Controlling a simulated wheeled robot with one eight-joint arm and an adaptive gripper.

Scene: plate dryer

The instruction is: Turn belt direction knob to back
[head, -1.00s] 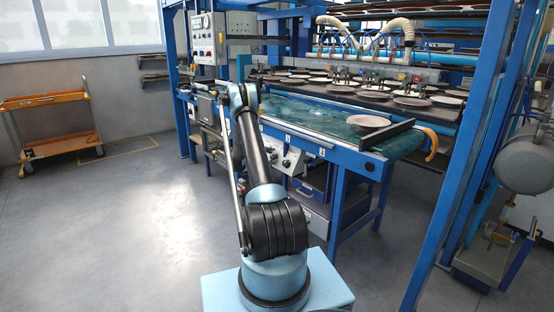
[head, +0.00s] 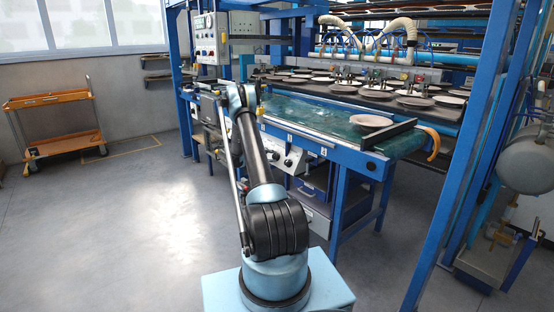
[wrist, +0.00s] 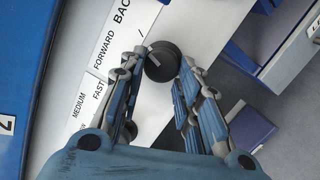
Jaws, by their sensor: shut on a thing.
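The belt direction knob (wrist: 161,53) is a small round black knob in the upper middle of the wrist view, on a white panel. A white label strip beside it reads FORWARD (wrist: 104,48) and, cut off by the frame edge, BAC (wrist: 122,16). My gripper (wrist: 164,63) is shut on the knob, one finger at each side near the tips. A thin light mark shows on the knob; I cannot tell which word it points at. In the head view the knob and the gripper's fingers cannot be made out.
Another label strip (wrist: 88,101) reads MEDIUM and FAST. Blue frame parts lie close to my gripper. In the head view a green belt (head: 320,118) carries a plate (head: 370,121), and a control box (head: 209,38) hangs behind. The floor at left is open.

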